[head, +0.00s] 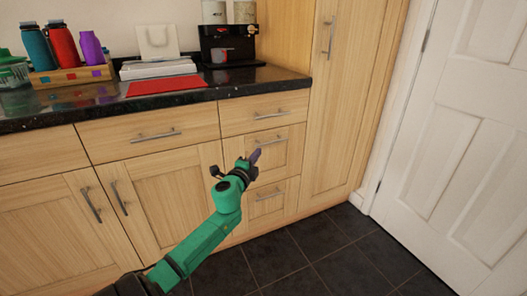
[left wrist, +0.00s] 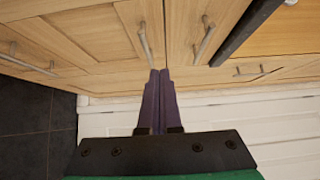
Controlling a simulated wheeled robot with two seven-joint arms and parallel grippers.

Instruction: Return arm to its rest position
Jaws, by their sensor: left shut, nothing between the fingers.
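My left arm (head: 210,235) is green and black and reaches up from the lower left in the head view. My left gripper (head: 255,157) has purple fingers and is in front of the drawers, below the countertop edge. In the left wrist view the two fingers (left wrist: 160,75) lie together, shut with nothing between them. The fingers appear in front of the cabinet fronts; whether they touch a handle I cannot tell. My right gripper is not in view.
A black granite counter (head: 40,112) carries a wooden tray of bottles (head: 70,76), a red mat (head: 166,85) and a coffee machine (head: 228,45). Drawers with metal handles (head: 270,143) are close to the gripper. Dark floor tiles (head: 345,262) are clear. A white door (head: 460,120) stands at right.

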